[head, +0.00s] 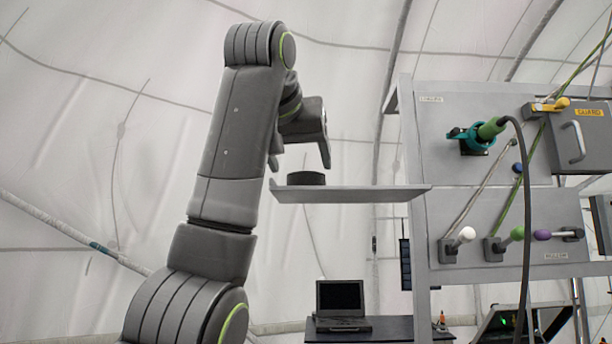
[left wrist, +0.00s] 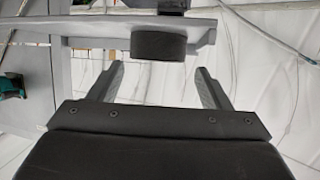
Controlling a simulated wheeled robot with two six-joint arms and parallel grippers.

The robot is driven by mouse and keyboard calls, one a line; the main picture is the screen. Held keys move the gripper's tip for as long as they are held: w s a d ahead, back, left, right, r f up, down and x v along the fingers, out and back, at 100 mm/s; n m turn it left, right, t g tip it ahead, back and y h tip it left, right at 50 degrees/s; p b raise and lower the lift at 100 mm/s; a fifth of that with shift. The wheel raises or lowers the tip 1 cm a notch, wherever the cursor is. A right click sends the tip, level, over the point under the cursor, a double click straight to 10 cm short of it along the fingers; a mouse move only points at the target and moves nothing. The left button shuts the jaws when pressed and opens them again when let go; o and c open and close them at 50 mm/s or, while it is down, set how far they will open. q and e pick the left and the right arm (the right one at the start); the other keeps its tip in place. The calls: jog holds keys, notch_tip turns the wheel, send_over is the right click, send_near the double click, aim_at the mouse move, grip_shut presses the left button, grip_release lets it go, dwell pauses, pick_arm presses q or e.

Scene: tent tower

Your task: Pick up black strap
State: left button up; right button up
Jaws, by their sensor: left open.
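The black strap (head: 306,178) looks like a short dark roll lying on a thin grey shelf (head: 350,194) in the head view. In the left wrist view the strap (left wrist: 159,46) sits ahead of the fingers, near the shelf's edge (left wrist: 85,52). My left gripper (head: 300,160) is at the shelf, just above and beside the strap in the head view. In the left wrist view the left gripper (left wrist: 160,82) is open, its two fingers spread apart with nothing between them and the strap beyond their tips. My right gripper is not in view.
A grey panel rack (head: 500,190) stands to the right, with levers, a green connector (head: 491,128), a hanging black cable (head: 526,220) and a guard box (head: 583,138). A laptop (head: 340,300) stands on a dark table below. White tent fabric fills the back.

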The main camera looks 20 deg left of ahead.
aim_at(306, 178)
pick_arm(q)
jog(key=shift+w+f+p, duration=0.25)
jog(key=shift+w+p, duration=0.05)
jog(key=shift+w, duration=0.3)
jog(key=p+x, duration=0.1)
jog(key=x, duration=0.3)
jog(key=shift+d+f+p, duration=0.1)
jog(key=shift+f+p, duration=0.2)
jog(key=shift+p, duration=0.1)
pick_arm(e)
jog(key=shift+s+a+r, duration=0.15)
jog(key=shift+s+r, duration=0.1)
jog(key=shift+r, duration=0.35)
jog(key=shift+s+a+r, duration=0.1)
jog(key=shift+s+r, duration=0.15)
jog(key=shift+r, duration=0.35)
pick_arm(q)
jog(key=shift+s, duration=0.1)
jog(key=shift+c, duration=1.1)
jog(key=c, duration=0.5)
jog(key=shift+c, duration=0.2)
jog(key=shift+r, duration=0.1)
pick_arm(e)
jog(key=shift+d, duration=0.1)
